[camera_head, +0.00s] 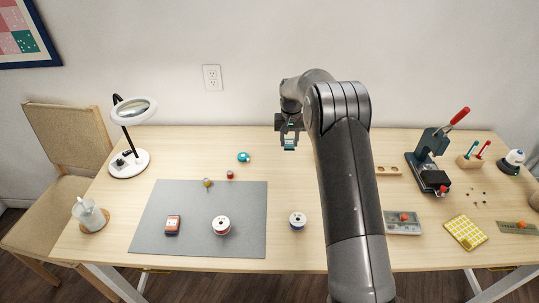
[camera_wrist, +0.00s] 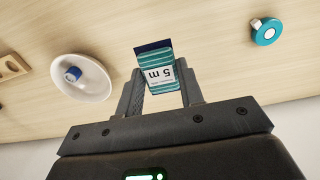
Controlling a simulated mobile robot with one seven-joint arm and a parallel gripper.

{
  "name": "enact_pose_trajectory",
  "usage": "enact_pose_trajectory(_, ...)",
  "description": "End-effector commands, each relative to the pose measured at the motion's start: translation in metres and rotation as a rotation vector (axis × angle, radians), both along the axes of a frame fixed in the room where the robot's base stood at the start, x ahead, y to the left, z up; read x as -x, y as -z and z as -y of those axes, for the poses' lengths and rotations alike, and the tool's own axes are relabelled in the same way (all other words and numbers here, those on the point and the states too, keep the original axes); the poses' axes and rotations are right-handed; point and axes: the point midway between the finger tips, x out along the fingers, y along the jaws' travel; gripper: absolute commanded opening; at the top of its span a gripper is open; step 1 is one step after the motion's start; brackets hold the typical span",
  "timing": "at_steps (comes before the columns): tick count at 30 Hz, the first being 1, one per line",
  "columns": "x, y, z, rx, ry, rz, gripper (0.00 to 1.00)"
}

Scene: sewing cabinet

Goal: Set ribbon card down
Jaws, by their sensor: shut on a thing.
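The ribbon card (camera_head: 289,146), wrapped in teal stripes, is held by my gripper (camera_head: 289,138) above the back part of the table (camera_head: 200,150). In the wrist view the ribbon card (camera_wrist: 154,68) has a white band reading "5 m", upside down, and a dark navy end. My gripper (camera_wrist: 160,92) is shut on it, with a finger on each side. The card's far end juts out past the fingertips. In the wrist view the card appears apart from the tabletop (camera_wrist: 200,30).
A white dish (camera_wrist: 98,85) with a small blue item and a teal round item (camera_wrist: 267,31) lie on either side. A magnifier lamp (camera_head: 128,160) stands left, a press (camera_head: 428,165) right. My arm hides the table's middle.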

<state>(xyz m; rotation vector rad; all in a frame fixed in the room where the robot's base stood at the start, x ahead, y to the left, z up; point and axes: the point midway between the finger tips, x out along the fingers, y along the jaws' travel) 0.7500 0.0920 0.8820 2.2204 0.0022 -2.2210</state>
Motion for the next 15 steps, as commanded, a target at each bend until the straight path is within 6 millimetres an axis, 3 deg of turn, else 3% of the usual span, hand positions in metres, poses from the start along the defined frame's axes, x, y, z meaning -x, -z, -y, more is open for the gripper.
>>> enact_pose_trajectory(7, -0.018, 0.035, -0.053, 0.001, -0.002, 0.000, 0.13)
enact_pose_trajectory(15, -0.025, 0.048, -0.073, 0.000, 0.001, 0.000, 0.13)
